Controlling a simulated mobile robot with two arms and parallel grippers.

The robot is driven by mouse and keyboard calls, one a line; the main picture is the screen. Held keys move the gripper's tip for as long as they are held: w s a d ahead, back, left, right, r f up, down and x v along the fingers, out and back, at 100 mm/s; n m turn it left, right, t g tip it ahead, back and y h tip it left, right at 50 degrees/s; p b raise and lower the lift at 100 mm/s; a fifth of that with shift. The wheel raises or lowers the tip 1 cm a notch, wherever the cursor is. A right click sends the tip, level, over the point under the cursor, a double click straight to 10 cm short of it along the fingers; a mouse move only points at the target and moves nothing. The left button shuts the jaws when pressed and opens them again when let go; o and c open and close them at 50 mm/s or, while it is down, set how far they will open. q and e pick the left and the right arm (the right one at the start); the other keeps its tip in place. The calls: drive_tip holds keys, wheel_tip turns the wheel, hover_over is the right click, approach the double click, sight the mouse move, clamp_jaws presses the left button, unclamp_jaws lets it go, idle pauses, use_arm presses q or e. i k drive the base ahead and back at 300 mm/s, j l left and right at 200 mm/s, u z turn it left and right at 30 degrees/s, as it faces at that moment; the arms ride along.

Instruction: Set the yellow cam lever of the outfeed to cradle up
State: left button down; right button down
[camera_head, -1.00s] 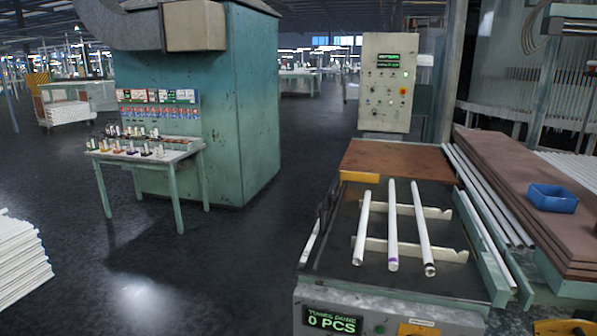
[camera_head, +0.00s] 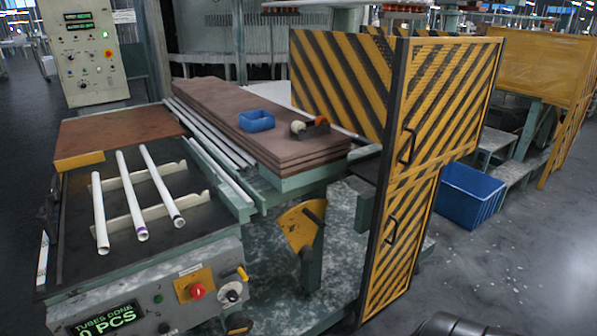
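The outfeed bench (camera_head: 88,215) stands at the left, with three white glass tubes (camera_head: 130,195) lying side by side across its pale notched supports (camera_head: 118,181). On its front panel a small yellow lever (camera_head: 241,272) sticks up by a round pale dial (camera_head: 231,292); the dial's markings are too small to read. A yellow quarter-round plate (camera_head: 298,228) with a dark bar across it stands on a green post to the right. I cannot tell from the labels which part is the cam lever.
A red button (camera_head: 197,291) and a green-lit display (camera_head: 108,320) reading "TUBES DONE 0 PCS" are on the front panel. A striped yellow-black guard (camera_head: 425,120) stands right of the bench. A blue bin (camera_head: 470,193) sits behind it. The floor at right is open.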

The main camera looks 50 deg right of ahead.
sight(300, 225)
drive_tip(key=z, duration=1.6)
